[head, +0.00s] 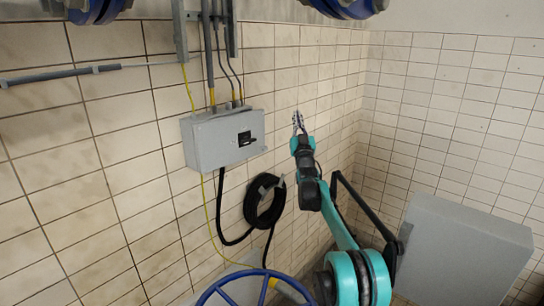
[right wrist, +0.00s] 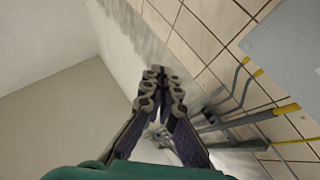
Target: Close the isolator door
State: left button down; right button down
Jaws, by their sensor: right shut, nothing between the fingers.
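The isolator (head: 218,142) is a grey box on the tiled wall, left of centre in the head view. Its front carries a black switch handle. The door looks flush with the box, with no clear gap visible. In the right wrist view a plain grey face of the isolator (right wrist: 292,45) fills the upper right corner. My right gripper (head: 298,120) is shut and empty, to the right of the isolator and apart from it. Its fingertips also show in the right wrist view (right wrist: 161,84). My left gripper is not in view.
Cables with yellow glands (head: 213,98) enter the isolator's top. A coiled black hose (head: 265,203) hangs below right of it. A blue handwheel (head: 240,277) is at the bottom. A large grey cabinet (head: 465,255) stands at lower right. The wall beside my right gripper is bare tile.

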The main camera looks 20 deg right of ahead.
jog(key=s+a+f+m+g+h+b, duration=0.1)
jog(key=s+a+f+m+g, duration=0.35)
jog(key=f+m, duration=0.4)
jog(key=s+a+f+m+g+h+b, duration=0.1)
jog(key=s+a+f+m+g, duration=0.4)
jog(key=m, duration=0.7)
jog(key=w+f+t+p, duration=0.1)
jog(key=w+t+p, duration=0.1)
jog(key=w, duration=1.2)
jog(key=shift+d+f+p, duration=0.2)
jog(key=shift+d+p, duration=0.25)
jog(key=shift+p, duration=0.35)
jog(key=shift+w, duration=0.1)
